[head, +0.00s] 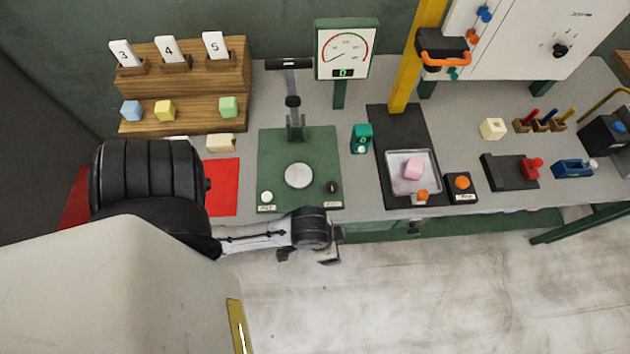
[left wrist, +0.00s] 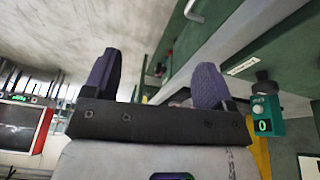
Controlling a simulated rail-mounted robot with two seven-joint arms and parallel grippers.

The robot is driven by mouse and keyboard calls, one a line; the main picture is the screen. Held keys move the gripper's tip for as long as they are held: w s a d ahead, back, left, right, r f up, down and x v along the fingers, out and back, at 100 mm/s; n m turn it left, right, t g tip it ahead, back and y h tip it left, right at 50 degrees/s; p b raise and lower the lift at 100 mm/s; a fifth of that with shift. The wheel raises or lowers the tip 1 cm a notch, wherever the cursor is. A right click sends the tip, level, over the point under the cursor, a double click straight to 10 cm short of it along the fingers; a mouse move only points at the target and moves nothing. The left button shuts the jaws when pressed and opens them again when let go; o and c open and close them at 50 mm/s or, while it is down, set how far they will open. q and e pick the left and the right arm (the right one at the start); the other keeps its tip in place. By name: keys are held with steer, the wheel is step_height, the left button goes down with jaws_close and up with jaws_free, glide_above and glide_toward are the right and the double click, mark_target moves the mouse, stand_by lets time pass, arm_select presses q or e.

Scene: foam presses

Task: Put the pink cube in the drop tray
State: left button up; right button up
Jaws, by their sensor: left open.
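The pink cube (head: 413,169) rests in a shallow grey metal tray (head: 430,156) on the black base of the yellow-columned press. A flat red area (head: 223,187) lies at the left of the bench, partly hidden by my left arm. No label shows which of these is the drop tray. My left gripper (head: 308,257) is in front of the bench's front edge, left of the pink cube and apart from it. In the left wrist view its two fingers (left wrist: 157,78) are spread with nothing between them. My right gripper is in neither view.
A green press (head: 298,145) stands mid-bench, with a teal counter (head: 362,138) to its right. The yellow column (head: 417,60) rises behind the metal tray. A black box with an orange button (head: 462,186) sits right of the tray. The floor in front is clear.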

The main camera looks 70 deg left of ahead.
arm_select(q)
steer(key=shift+m+y, duration=0.3)
steer(key=shift+m, duration=0.1)
steer(key=s, duration=0.1)
steer(key=s+r, duration=0.1)
steer(key=s+a, duration=0.1)
steer(key=shift+s+r, duration=0.25)
steer(key=shift+r, duration=0.1)
stand_by(0.7)
